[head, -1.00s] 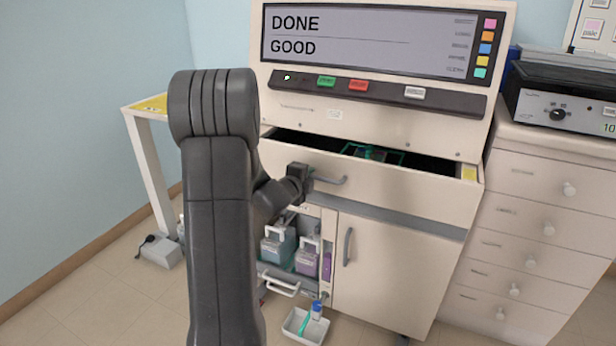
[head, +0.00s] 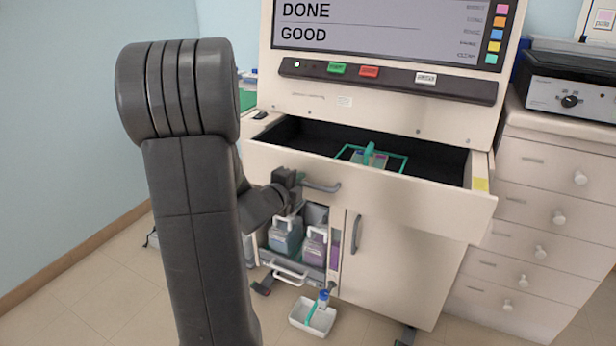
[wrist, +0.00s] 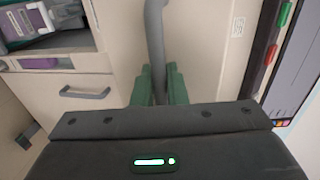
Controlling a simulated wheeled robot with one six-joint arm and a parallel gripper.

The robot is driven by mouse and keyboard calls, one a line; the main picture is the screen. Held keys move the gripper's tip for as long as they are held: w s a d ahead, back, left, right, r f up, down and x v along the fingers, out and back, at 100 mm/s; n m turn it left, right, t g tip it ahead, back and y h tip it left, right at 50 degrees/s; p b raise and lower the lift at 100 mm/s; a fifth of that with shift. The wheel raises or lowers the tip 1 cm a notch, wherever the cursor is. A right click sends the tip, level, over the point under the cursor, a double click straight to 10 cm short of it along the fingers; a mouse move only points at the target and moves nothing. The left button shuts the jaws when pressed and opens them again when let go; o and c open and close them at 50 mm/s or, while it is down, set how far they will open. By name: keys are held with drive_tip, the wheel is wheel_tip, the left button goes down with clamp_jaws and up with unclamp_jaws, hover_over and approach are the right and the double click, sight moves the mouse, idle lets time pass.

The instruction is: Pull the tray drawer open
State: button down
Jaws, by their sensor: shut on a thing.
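The tray drawer (head: 380,196) of the cream staining machine is part way out in the head view, with its dark inside showing. A green-framed slide rack (head: 370,157) sits inside it. My gripper (head: 291,183) is at the left part of the drawer's grey bar handle (head: 322,188). In the wrist view the green finger pads of my gripper (wrist: 160,88) are shut around the handle (wrist: 156,45). The pads hide part of the handle there.
Below the drawer are a cupboard door with a handle (head: 356,234) and an open bay with bottles (head: 285,236). A white tray (head: 313,316) is on the floor. A drawer cabinet (head: 540,200) stands at the right. The screen (head: 395,30) reads DONE, GOOD.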

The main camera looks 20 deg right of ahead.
drive_tip(key=f+v, duration=0.1)
drive_tip(key=v, duration=0.7)
drive_tip(key=shift+s+a+f+b, duration=0.2)
drive_tip(key=shift+s+f+b, duration=0.05)
drive_tip(key=shift+f+b, duration=0.1)
drive_tip(key=c, duration=1.8)
unclamp_jaws()
drive_tip(key=shift+c, duration=0.2)
drive_tip(key=shift+r, duration=0.1)
drive_tip(key=p+v, duration=0.3)
drive_tip(key=v, duration=1)
drive_tip(key=shift+s+a, duration=0.25)
drive_tip(key=shift+s, duration=0.05)
drive_tip(key=shift+w+d, duration=0.1)
